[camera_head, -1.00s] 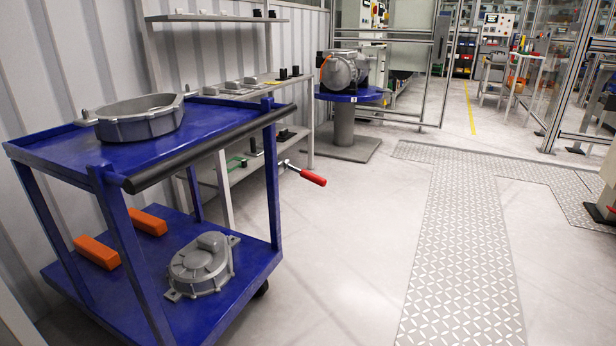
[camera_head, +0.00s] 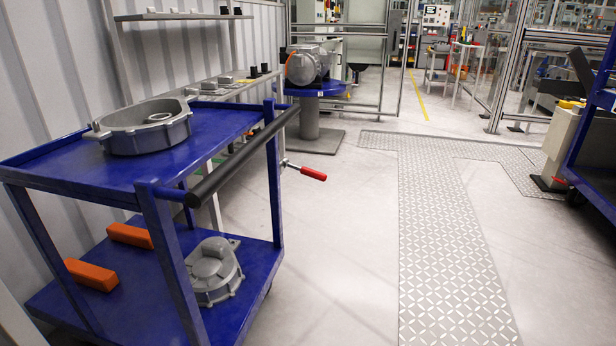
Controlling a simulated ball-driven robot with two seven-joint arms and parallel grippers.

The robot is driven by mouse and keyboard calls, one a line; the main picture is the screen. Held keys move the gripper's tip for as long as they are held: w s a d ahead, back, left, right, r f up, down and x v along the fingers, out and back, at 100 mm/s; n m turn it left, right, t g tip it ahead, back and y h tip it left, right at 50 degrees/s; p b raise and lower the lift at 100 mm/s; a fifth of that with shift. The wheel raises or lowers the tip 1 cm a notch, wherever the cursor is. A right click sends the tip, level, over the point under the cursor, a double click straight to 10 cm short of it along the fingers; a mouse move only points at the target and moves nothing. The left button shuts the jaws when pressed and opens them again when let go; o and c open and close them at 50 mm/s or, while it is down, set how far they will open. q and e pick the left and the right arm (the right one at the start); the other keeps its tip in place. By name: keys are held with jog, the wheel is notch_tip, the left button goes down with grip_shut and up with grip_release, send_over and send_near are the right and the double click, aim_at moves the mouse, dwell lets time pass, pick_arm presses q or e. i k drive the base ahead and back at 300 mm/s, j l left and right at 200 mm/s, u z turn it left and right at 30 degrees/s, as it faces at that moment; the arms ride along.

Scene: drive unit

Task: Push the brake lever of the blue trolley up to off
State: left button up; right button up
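The blue trolley (camera_head: 90,172) stands at the left, with a black push handle (camera_head: 240,158) along its right side. A lever with a red grip (camera_head: 313,174) and a thin metal rod sticks out to the right beside the trolley's far right post, tilted slightly down. The rod's inner end is near that post; I cannot make out its pivot. Neither of my grippers is in view.
A grey ring-shaped housing (camera_head: 146,128) lies on the trolley's top; a grey cover (camera_head: 212,270) and two orange blocks (camera_head: 92,275) lie on its lower shelf. A blue round pedestal table (camera_head: 318,90) stands behind. The floor (camera_head: 345,250) right of the trolley is clear. A blue frame (camera_head: 590,150) stands at the right edge.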

aim_at(309, 172)
jog(key=i+u, duration=0.1)
jog(key=u, duration=0.4)
jog(key=i+l+u, duration=0.45)
jog(key=l, duration=0.3)
jog(key=i+l+u, duration=0.2)
jog(key=l, duration=0.25)
jog(key=i+l, duration=0.2)
jog(key=l, duration=0.2)
jog(key=i+l, duration=0.2)
jog(key=l, duration=0.2)
jog(key=i+l, duration=0.2)
jog(key=l, duration=0.2)
jog(key=i+l+u, duration=0.1)
jog(key=l, duration=0.3)
jog(key=i, duration=0.1)
